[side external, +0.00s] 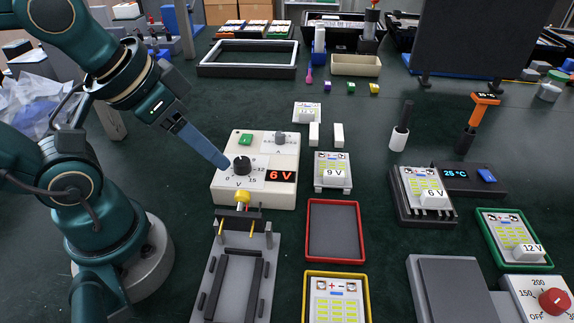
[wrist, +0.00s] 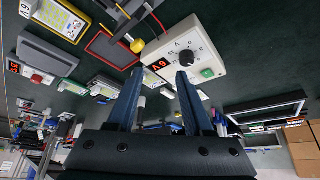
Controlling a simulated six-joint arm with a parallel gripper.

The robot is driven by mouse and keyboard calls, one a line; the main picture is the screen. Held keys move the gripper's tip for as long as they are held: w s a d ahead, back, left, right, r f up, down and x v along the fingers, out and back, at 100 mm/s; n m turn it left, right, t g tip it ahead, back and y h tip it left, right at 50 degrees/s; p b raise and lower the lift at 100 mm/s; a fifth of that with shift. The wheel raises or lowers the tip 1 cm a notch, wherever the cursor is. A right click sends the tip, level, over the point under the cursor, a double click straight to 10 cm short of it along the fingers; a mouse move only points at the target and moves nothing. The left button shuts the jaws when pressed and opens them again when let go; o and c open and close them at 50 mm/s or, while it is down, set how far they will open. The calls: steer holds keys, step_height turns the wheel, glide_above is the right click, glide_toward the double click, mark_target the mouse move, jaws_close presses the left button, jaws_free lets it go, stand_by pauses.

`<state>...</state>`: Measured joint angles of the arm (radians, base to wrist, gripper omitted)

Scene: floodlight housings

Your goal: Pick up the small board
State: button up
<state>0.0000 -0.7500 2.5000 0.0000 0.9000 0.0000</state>
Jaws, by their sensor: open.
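Several white boards with yellow-green pads are in the side view. One without a voltage block (side external: 307,112) lies at the back middle. A board with a 9 V block (side external: 328,160) sits at centre. A 6 V board (side external: 410,178) is on a dark finned base at the right. A 12 V board (side external: 505,228) lies in a green tray. Another board (side external: 336,299) lies in a yellow tray, also in the wrist view (wrist: 60,18). I cannot tell which is the small board. My gripper (side external: 222,162) is open and empty, by the power supply's dial; its two fingers (wrist: 159,80) are apart.
The white power supply (side external: 255,190) reads 6 V. In front of it is a grey fixture (side external: 268,290) with upright pins. An empty red-rimmed tray (side external: 308,230) is to its right. Two white blocks (side external: 338,133) stand between boards. A temperature unit (side external: 460,178) reads 25 °C.

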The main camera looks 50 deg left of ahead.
steer(key=o, duration=0.5)
steer(key=shift+o, duration=0.2)
